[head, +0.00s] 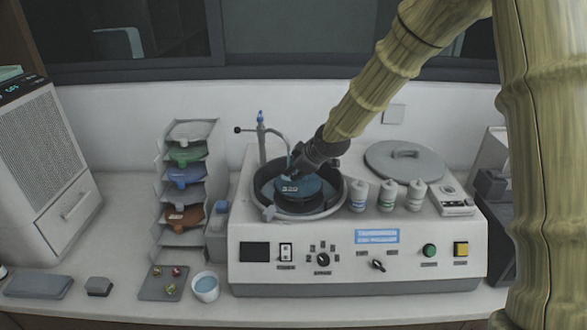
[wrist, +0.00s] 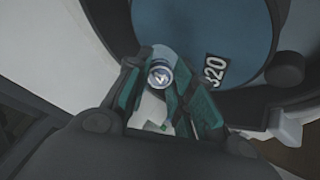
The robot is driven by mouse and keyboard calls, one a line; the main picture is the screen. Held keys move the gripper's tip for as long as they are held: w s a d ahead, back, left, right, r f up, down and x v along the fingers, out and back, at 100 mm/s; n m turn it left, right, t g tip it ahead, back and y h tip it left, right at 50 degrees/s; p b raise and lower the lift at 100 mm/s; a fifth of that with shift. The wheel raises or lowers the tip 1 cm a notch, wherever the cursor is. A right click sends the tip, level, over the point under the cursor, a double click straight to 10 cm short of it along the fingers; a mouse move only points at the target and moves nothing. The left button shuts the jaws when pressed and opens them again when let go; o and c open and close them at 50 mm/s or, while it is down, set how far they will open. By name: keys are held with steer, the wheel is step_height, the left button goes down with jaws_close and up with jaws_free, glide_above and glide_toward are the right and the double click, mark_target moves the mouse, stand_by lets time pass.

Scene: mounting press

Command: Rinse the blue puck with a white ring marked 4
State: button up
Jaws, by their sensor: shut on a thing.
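My gripper (wrist: 160,80) is shut on a small round puck (wrist: 160,74) with a pale ring around a dark face. Its mark and colour are not clearly readable. In the head view, my gripper (head: 294,172) is over the machine's bowl (head: 340,198), low above the blue disc (head: 306,187) labelled 320; the puck is hidden there. I cannot tell whether the puck touches the disc. The disc also shows in the wrist view (wrist: 200,30). A white cup (head: 205,294) of bluish liquid stands at the machine's front left.
A thin tap (head: 261,135) rises behind the bowl. Several white bottles (head: 388,196) and a round lid (head: 404,162) are to its right. A grey tray (head: 150,288) with small coloured pucks lies beside the cup. A disc rack (head: 165,215) stands at the left.

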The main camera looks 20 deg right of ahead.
steer(key=shift+s+d+r, duration=0.2)
steer(key=shift+s+d, duration=0.05)
steer(key=shift+s, duration=0.75)
steer(key=shift+s+d+r, duration=0.2)
steer(key=shift+s+d, duration=0.05)
steer(key=shift+s, duration=0.8)
steer(key=shift+s+d+r, duration=0.2)
steer(key=shift+s+d, duration=0.05)
steer(key=shift+s, duration=0.75)
steer(key=shift+p, duration=0.3)
steer(key=p+v, duration=0.1)
steer(key=v, duration=0.1)
steer(key=p+v, duration=0.2)
steer(key=v, duration=0.1)
steer(key=shift+w+a+r, duration=0.1)
steer(key=shift+a+r, duration=0.1)
steer(key=shift+r, duration=0.45)
steer(key=shift+r+g+p, duration=0.2)
steer(key=shift+g+p, duration=0.4)
steer(key=shift+p, duration=1.4)
steer(key=shift+s+a+r+g+h+p, duration=0.15)
steer(key=shift+s+g+h+p, duration=0.25)
steer(key=shift+g+p, duration=0.35)
